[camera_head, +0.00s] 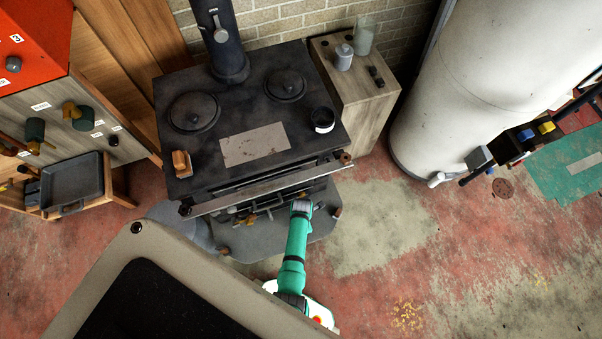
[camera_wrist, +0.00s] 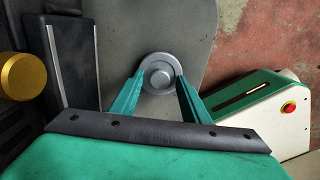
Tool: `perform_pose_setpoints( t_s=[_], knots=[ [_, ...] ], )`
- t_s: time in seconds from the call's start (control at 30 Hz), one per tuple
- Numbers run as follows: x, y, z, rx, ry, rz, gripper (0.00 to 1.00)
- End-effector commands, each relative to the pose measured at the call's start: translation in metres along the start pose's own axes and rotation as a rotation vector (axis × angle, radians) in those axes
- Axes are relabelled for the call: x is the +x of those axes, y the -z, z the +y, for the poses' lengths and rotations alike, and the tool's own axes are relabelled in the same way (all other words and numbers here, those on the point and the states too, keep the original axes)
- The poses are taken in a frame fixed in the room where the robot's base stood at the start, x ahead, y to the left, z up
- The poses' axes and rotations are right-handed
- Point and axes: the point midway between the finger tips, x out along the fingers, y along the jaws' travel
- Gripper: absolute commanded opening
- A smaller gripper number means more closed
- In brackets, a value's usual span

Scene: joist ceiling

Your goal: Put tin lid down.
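The tin lid (camera_wrist: 160,74) is a round grey disc with a raised middle, seen face-on in the wrist view. My gripper (camera_wrist: 160,78) has its two green fingers at opposite sides of the lid, with the tips against its rim, and holds it. In the head view my gripper (camera_head: 301,207) is low in front of the stove, above the grey floor plate (camera_head: 262,240). The lid cannot be made out clearly there.
The black stove (camera_head: 225,115) carries two round covers, a dark open tin (camera_head: 322,119) and a brown block (camera_head: 181,163). A small wooden cabinet (camera_head: 365,105) beside it holds a grey canister (camera_head: 343,57) and a glass jar (camera_head: 364,36).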

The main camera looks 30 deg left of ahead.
Motion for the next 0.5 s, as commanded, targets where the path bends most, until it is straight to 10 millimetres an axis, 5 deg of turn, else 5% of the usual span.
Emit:
perform_pose_setpoints(
  t_s=[0.3,0.5],
  knots=[
    [-0.002,0.0,0.0,0.002,-0.001,0.0,0.42],
    [-0.021,0.002,0.002,-0.002,-0.004,0.0,0.42]
  ],
)
